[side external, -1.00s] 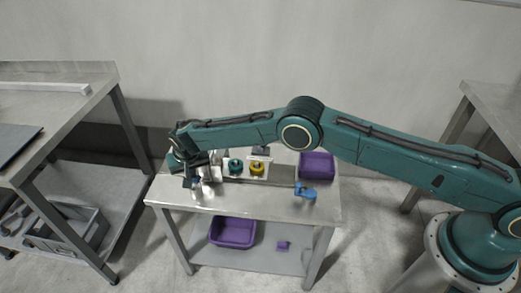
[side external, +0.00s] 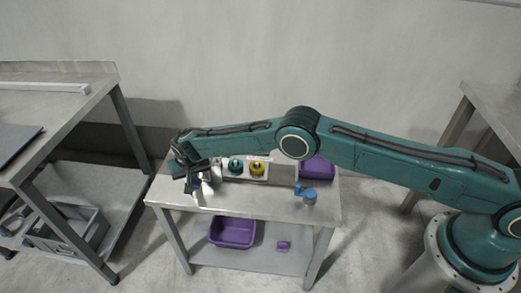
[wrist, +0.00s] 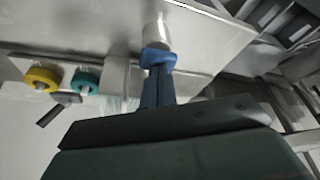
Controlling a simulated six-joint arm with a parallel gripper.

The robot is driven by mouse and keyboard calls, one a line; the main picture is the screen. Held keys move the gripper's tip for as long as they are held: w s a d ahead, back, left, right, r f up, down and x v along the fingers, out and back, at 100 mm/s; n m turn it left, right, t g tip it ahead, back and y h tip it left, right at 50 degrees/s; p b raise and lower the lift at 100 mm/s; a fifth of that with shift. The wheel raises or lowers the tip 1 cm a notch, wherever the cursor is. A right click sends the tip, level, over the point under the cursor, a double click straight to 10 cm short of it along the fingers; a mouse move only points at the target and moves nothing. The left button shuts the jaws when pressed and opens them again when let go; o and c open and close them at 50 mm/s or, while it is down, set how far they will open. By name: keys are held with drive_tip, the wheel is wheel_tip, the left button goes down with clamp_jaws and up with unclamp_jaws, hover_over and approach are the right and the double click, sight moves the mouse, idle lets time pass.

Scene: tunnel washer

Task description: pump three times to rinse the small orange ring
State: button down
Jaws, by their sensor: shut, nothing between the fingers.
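My gripper (wrist: 158,60) is shut and empty at the left end of the metal table in the side view (side external: 196,186). In the wrist view its blue fingers point at a white cylinder (wrist: 156,28), which they overlap; whether they touch it I cannot tell. A clear-looking box-like part (wrist: 115,75) stands beside the fingers, partly hidden. A teal ring (side external: 236,167) and a yellow ring (side external: 257,170) sit on a pale panel, and also show in the wrist view as teal (wrist: 85,82) and yellow (wrist: 42,78). I see no orange ring.
A purple bin (side external: 318,168) stands at the table's back right, partly behind my arm. Blue items (side external: 309,194) lie near the right front. A purple tub (side external: 233,232) and a small purple piece (side external: 283,245) are on the lower shelf. The front tabletop (side external: 250,202) is clear.

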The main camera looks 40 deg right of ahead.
drive_tip(key=shift+r, duration=1.1)
drive_tip(key=shift+f, duration=0.15)
idle(0.4)
drive_tip(key=shift+f, duration=1.1)
drive_tip(key=shift+r, duration=1.4)
wheel_tip(320, 180, up, 7)
idle(0.9)
